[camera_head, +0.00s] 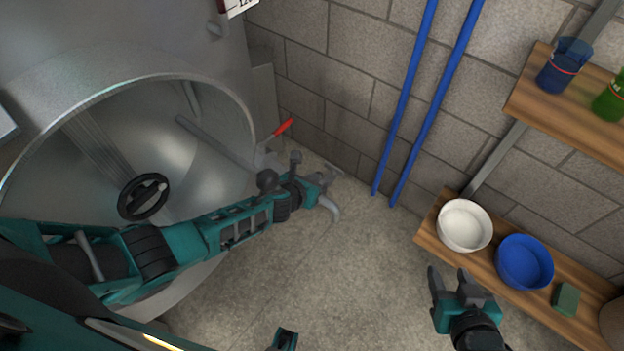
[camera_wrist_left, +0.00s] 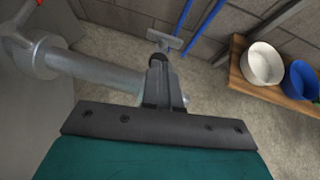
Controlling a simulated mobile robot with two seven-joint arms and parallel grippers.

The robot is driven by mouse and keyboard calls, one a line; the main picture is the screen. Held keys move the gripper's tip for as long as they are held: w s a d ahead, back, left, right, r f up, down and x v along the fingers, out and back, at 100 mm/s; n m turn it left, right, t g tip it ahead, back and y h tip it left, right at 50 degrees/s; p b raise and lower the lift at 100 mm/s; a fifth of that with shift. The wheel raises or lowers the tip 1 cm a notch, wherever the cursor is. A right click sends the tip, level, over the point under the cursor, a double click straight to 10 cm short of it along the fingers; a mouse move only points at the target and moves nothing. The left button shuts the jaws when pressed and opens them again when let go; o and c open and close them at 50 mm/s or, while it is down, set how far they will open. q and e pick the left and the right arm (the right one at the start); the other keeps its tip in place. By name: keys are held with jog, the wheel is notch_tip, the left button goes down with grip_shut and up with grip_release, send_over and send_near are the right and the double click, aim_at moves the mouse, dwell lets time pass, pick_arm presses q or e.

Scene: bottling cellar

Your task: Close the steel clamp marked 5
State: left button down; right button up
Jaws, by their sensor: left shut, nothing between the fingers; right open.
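My left gripper (camera_head: 308,190) reaches in from the left, low beside the steel tank. In the left wrist view its dark fingers (camera_wrist_left: 158,82) are together with nothing between them. Just past them is a grey T-shaped piece (camera_wrist_left: 166,38), apparently part of the clamp. In the head view a pale curved piece (camera_head: 331,208) juts out by the gripper, perhaps a clamp half standing open. No number 5 is readable, and the arm hides much of this spot. A steel pipe (camera_wrist_left: 95,75) runs behind the fingers. My right gripper (camera_head: 452,280) is open and empty at the lower right.
The tank has a round opening (camera_head: 235,95) and a red-handled valve (camera_head: 283,127). Blue pipes (camera_head: 408,95) run down the block wall. A low wooden shelf (camera_head: 440,240) holds a white bowl (camera_head: 464,226) and a blue bowl (camera_head: 525,262). The floor between is clear.

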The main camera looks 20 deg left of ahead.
pick_arm(q)
jog(key=s+d+r+n+p, duration=0.1)
jog(key=s+r+n+p, duration=0.1)
jog(key=s+r+n, duration=0.4)
jog(key=s+d+r+n+p, duration=0.1)
jog(key=s+r+n+p, duration=0.1)
jog(key=s+n, duration=0.75)
jog(key=s+a+r+n, duration=0.2)
jog(key=r+n, duration=0.2)
jog(key=n, duration=0.6)
jog(key=s+a+r+n, duration=0.2)
jog(key=a+r+n, duration=0.1)
jog(key=n, duration=0.7)
jog(key=shift+s+r, duration=0.3)
jog(key=shift+r, duration=0.05)
pick_arm(e)
notch_tip(320, 180, up, 4)
jog(key=shift+r, duration=0.2)
jog(key=shift+o, duration=0.3)
